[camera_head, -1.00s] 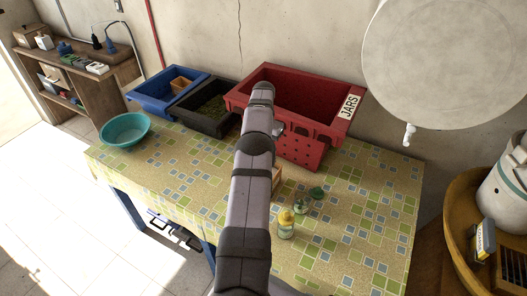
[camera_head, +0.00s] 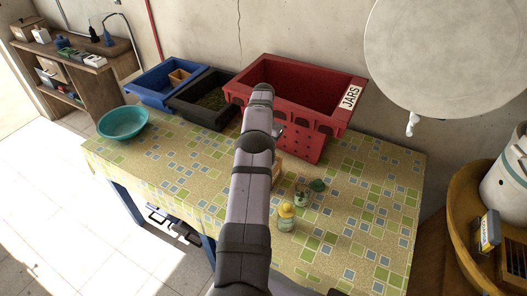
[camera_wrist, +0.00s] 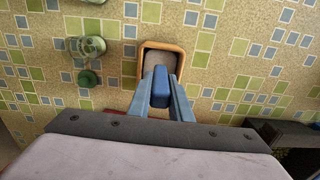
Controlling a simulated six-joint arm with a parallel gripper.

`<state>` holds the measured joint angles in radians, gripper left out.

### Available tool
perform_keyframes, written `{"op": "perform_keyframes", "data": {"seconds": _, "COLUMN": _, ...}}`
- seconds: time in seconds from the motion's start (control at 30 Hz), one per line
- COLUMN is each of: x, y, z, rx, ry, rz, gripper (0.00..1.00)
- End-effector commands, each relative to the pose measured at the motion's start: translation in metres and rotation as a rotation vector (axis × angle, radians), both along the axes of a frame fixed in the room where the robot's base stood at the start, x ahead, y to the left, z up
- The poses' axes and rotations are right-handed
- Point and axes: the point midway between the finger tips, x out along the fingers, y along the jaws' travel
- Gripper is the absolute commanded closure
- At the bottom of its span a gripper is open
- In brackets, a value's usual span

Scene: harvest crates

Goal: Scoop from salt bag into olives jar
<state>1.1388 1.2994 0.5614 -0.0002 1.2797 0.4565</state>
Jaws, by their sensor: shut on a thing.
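In the wrist view my gripper (camera_wrist: 161,78) is shut on a blue block-like piece (camera_wrist: 160,92), perhaps a scoop handle. Its fingers point at a small wood-rimmed box (camera_wrist: 144,62) with something grey inside; I cannot tell whether that is salt or a scoop's bowl. In the head view my arm covers most of this box (camera_head: 278,172) and my fingers. An open glass jar (camera_head: 301,200) with greenish contents stands beside it, also in the wrist view (camera_wrist: 93,46). A dark green lid (camera_head: 318,185) lies next to the jar. I cannot make out a salt bag.
A yellow-topped jar (camera_head: 286,217) stands nearer on the table. A red crate labelled JARS (camera_head: 318,118), a black crate (camera_head: 190,105) and a blue crate (camera_head: 150,97) line the back. A teal bowl (camera_head: 122,124) sits at left. The table's right side is clear.

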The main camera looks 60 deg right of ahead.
Motion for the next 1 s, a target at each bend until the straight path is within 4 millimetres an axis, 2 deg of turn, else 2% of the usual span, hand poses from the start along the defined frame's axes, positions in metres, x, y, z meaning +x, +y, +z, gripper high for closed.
{"op": "perform_keyframes", "data": {"seconds": 0.37, "x": 0.0, "y": 0.0, "z": -0.002, "rx": 0.0, "ry": 0.0, "rz": 0.0, "gripper": 1.0}}
{"op": "perform_keyframes", "data": {"seconds": 1.0, "x": 0.0, "y": 0.0, "z": -0.025, "rx": 0.001, "ry": 0.0, "rz": 0.0, "gripper": 1.0}}
